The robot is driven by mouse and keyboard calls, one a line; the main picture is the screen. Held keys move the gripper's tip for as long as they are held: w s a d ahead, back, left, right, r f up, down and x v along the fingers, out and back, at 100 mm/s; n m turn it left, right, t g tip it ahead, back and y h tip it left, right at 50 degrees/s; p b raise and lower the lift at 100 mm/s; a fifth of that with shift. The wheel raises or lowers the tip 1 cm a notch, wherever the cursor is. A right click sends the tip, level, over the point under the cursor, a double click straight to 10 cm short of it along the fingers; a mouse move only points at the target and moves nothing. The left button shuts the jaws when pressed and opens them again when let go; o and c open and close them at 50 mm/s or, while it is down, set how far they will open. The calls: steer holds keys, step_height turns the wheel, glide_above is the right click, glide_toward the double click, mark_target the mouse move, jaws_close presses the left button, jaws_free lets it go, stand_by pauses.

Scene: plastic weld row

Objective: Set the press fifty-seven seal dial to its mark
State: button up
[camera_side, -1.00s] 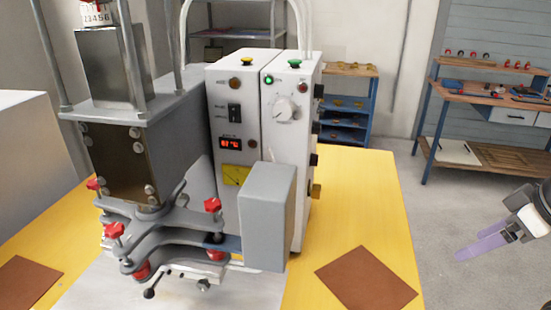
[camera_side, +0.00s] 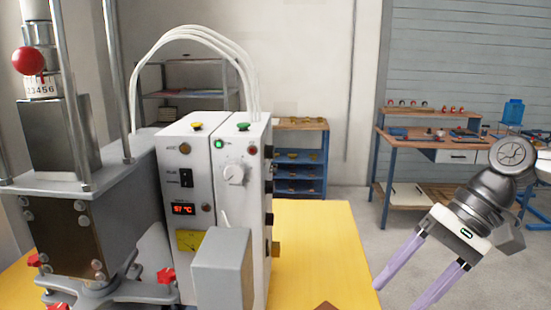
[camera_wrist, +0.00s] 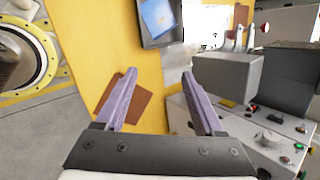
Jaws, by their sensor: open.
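The dial (camera_side: 234,174) is a white round knob on the upper front of the right-hand white control box (camera_side: 243,150) in the side view. The knob also shows at the lower right of the wrist view (camera_wrist: 268,139). My gripper (camera_side: 402,295), with two purple fingers, is to the right of the box, well apart from the dial. In the wrist view my gripper (camera_wrist: 158,73) is open, with nothing between the fingers.
The grey press (camera_side: 75,215) stands left of the boxes, with red knobs at its foot. A grey block (camera_side: 222,268) juts out below the dial. White hoses (camera_side: 195,38) arch above the boxes. The yellow tabletop (camera_side: 318,245) right of them is mostly clear, with a brown sheet (camera_wrist: 134,105).

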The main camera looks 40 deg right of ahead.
steer(key=w+r+m+t+y, duration=0.1)
steer(key=w+r+m+y, duration=0.4)
steer(key=w, duration=0.3)
steer(key=w+r+m+t+y, duration=0.1)
steer(key=w+r+m+y, duration=0.1)
steer(key=w+r+m, duration=0.45)
steer(key=m+t, duration=0.7)
steer(key=m, duration=0.2)
glide_toward(270, 152)
steer(key=w+d+x, duration=0.1)
steer(key=x, duration=0.7)
steer(key=shift+f, duration=0.3)
steer(key=shift+d, duration=0.1)
jaws_close()
